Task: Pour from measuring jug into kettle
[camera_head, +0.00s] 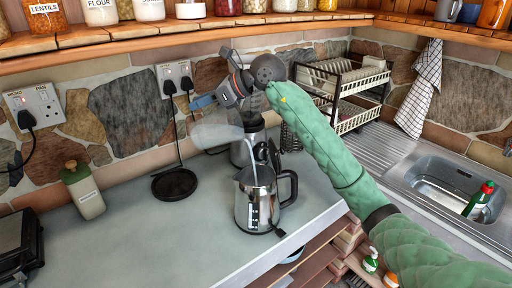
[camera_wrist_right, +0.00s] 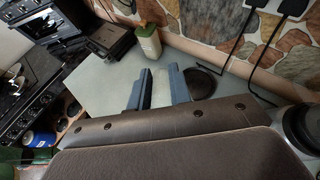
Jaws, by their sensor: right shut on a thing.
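The measuring jug (camera_head: 216,134) is clear and hard to make out. It is tilted in the air above and left of the kettle, its lower end near the kettle's top. My right gripper (camera_head: 222,96) is above it, its blue fingers shut on it; the exact grip is unclear. The right wrist view shows this gripper's fingers (camera_wrist_right: 160,88) with a faint pale patch between them. The kettle (camera_head: 256,205) is shiny steel with a black handle on its right and stands upright on the counter. I cannot tell whether liquid is flowing. My left gripper is not in view.
A steel vessel (camera_head: 241,152) stands just behind the kettle. A round black base (camera_head: 174,184) and a pale green canister (camera_head: 83,193) are to the left. A dish rack (camera_head: 345,90) and sink (camera_head: 455,185) are right.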

